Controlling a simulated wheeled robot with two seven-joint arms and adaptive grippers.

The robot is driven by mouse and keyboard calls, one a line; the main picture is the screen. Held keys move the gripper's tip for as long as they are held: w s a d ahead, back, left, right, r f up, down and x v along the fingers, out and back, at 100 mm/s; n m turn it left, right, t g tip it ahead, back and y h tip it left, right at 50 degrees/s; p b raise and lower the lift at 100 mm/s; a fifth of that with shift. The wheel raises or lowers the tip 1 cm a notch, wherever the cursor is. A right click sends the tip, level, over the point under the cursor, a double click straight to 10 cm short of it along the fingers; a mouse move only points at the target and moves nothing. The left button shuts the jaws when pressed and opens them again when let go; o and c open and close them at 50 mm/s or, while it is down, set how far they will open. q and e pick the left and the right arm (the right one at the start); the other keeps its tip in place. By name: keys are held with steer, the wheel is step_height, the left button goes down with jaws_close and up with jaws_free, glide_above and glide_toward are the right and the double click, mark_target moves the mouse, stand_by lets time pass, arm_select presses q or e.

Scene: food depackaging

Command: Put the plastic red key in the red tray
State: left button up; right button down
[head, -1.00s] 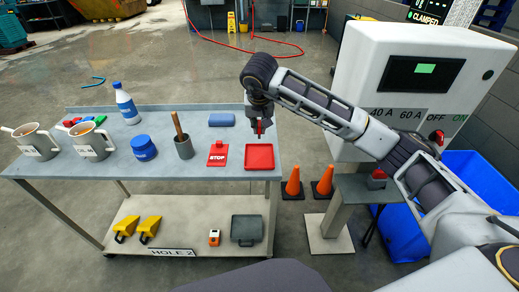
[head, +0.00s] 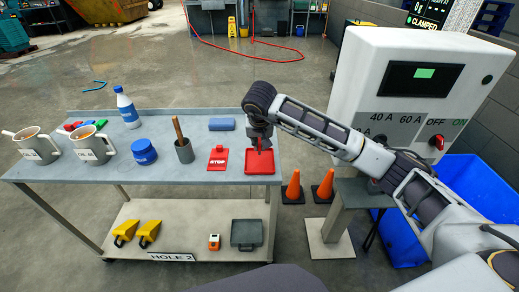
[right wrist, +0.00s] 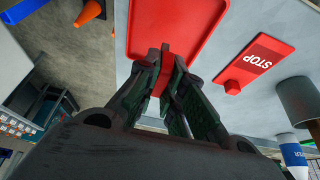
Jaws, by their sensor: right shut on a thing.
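The red tray (head: 249,168) lies flat at the right end of the grey table. It also shows in the right wrist view (right wrist: 190,22). My right gripper (head: 260,142) points down over the tray. Its fingers (right wrist: 162,85) are shut on the red plastic key, which shows between them in the right wrist view (right wrist: 164,58). The key's lower end is over the tray, close to its floor; I cannot tell whether it touches. Most of the key is hidden by the fingers. My left gripper is not in view.
A grey cup with a stick (head: 184,150), a blue jar (head: 144,152), a bottle (head: 127,108) and mugs stand farther left. A grey-white control cabinet (head: 400,90) is at right.

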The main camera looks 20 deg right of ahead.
mark_target(259, 149)
steer(key=shift+f, duration=1.65)
steer(key=shift+f, duration=0.1)
steer(key=c, duration=2)
jaws_free()
steer(key=o, duration=0.5)
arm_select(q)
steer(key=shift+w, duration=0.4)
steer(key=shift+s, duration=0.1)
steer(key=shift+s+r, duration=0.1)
